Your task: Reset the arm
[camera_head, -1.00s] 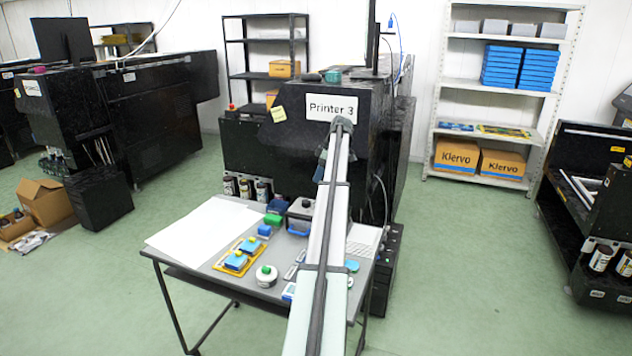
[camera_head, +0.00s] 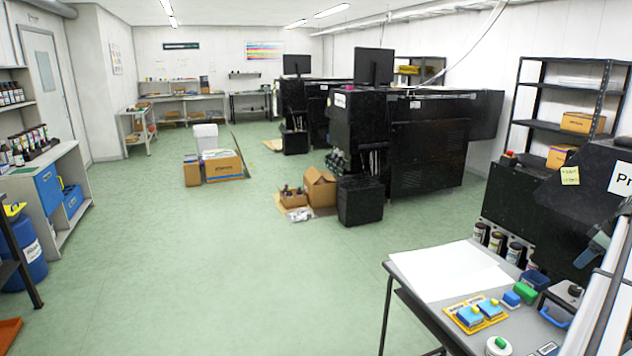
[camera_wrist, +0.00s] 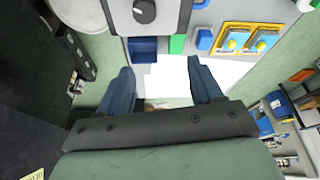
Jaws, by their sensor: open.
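My gripper (camera_wrist: 164,78) is open and empty in the wrist view, its two blue fingers wide apart with nothing between them. It hangs in the air in front of the printer, and the white sheet (camera_wrist: 180,80) on the table shows beyond the fingers. In the head view my arm is at the right edge, cut off by the frame. Ink bottles (camera_head: 497,241) stand in a row at the black printer's (camera_head: 560,215) lower front.
A grey table (camera_head: 408,288) holds the white sheet, a yellow tray (camera_head: 463,325) with blue pieces, a green block (camera_head: 524,292) and a round white container (camera_head: 498,346). Cardboard boxes (camera_head: 320,187) lie on the floor by another printer (camera_head: 425,135). The green floor (camera_head: 220,270) at left is mostly clear.

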